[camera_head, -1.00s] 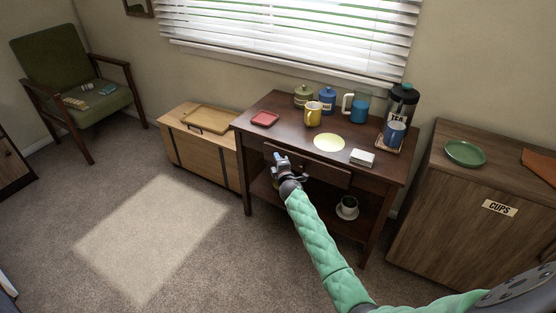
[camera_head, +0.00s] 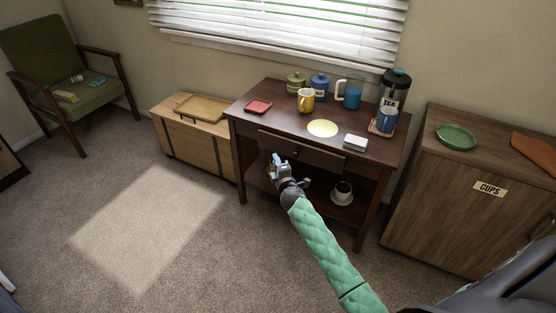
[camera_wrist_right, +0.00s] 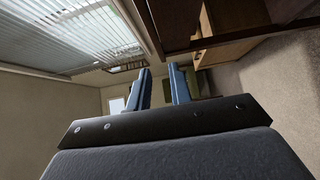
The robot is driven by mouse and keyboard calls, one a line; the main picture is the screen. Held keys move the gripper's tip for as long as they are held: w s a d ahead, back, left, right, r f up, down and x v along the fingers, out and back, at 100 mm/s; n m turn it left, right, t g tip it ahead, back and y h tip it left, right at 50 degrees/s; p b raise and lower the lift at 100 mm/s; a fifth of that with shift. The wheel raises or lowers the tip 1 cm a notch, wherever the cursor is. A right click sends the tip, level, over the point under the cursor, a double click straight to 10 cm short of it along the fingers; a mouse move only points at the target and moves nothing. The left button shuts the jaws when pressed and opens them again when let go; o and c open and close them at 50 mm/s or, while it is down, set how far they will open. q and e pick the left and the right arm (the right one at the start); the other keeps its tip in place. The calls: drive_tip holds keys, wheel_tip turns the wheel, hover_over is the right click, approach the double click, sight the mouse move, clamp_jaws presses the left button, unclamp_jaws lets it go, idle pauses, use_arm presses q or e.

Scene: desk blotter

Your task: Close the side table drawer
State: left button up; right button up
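The side table (camera_head: 285,110) is dark brown wood and stands under the window. Its drawer front (camera_head: 318,154) is a dark panel below the tabletop. It appears to stand slightly forward of the table edge, but I cannot tell how far. My right gripper (camera_head: 276,162) is in front of the drawer's left part and a little below it, and appears clear of it. In the right wrist view the two blue fingers of the right gripper (camera_wrist_right: 160,75) are apart with nothing between them. My left gripper is not in view.
The tabletop holds a red dish (camera_head: 257,106), yellow mug (camera_head: 306,101), blue pitcher (camera_head: 350,93), canisters and a tea press (camera_head: 393,92). A cup (camera_head: 342,191) sits on the lower shelf. A light wood chest (camera_head: 196,150) stands left, a cups cabinet (camera_head: 450,205) right. Carpet in front is free.

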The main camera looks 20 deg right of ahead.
drive_tip(key=o, duration=0.6)
drive_tip(key=r, duration=0.1)
drive_tip(key=w+r+p, duration=0.1)
drive_tip(key=r, duration=0.2)
drive_tip(key=shift+w+r, duration=0.2)
drive_tip(key=shift+w, duration=0.1)
drive_tip(key=shift+c, duration=0.2)
drive_tip(key=w+a+r+n+y+p, duration=0.1)
drive_tip(key=w+a+r+p, duration=0.1)
drive_tip(key=a+r, duration=0.1)
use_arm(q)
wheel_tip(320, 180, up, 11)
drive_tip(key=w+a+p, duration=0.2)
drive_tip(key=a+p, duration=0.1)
use_arm(e)
drive_tip(key=n+g+h, duration=0.7)
drive_tip(key=n+h, duration=0.1)
drive_tip(key=h, duration=0.5)
approach(295, 156)
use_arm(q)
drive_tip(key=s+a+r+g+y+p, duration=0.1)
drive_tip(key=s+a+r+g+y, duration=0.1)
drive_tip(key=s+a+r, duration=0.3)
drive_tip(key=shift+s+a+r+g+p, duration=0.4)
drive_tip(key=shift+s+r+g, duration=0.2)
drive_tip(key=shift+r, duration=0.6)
use_arm(e)
drive_tip(key=shift+x, duration=4.15)
